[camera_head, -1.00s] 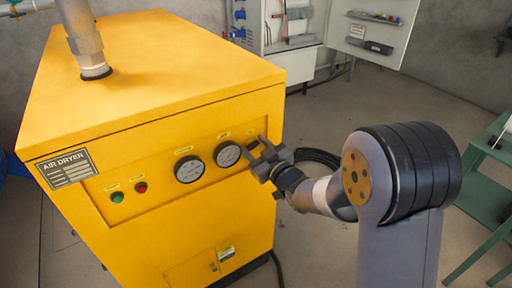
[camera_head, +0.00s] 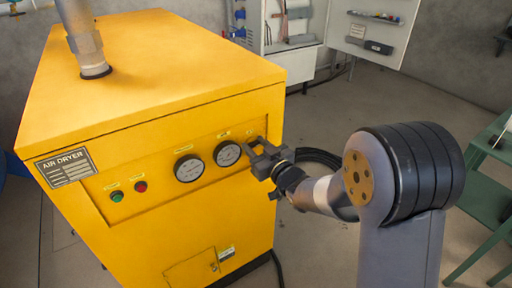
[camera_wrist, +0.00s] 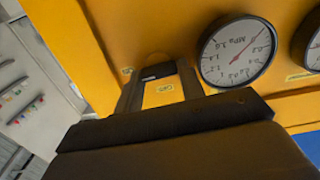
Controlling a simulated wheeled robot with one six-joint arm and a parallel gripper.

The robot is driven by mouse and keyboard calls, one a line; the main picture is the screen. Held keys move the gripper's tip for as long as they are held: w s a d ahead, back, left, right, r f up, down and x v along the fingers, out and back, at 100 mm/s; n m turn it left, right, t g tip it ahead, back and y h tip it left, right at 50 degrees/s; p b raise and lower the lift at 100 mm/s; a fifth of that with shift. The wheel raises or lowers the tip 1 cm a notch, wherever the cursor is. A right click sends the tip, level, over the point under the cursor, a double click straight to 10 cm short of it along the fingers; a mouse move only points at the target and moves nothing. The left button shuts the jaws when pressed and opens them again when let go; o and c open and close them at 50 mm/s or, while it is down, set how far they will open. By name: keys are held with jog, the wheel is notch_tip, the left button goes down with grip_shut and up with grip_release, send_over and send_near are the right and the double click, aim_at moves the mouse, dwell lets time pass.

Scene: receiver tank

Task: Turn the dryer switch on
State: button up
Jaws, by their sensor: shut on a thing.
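The yellow air dryer (camera_head: 150,75) stands at left, with a front panel of gauges and lights. My gripper (camera_head: 254,148) is at the right end of this panel, right of the gauges. In the wrist view my gripper (camera_wrist: 158,78) has its two fingers on either side of a small dark dryer switch (camera_wrist: 158,71) and is shut on it. The fingers and wrist hide the switch in the head view, and its exact setting cannot be told.
Two round gauges (camera_head: 227,153) sit just left of my gripper. A green light (camera_head: 117,196) and a red light (camera_head: 140,186) are further left. A black hose (camera_head: 320,157) lies behind my gripper. A green table (camera_head: 490,190) stands at right, with open floor between.

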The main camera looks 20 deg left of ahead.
jog(key=shift+m, duration=0.4)
jog(key=o, duration=0.7)
jog(key=v, duration=1)
jog(key=shift+s+d, duration=0.2)
jog(key=shift+d, duration=0.1)
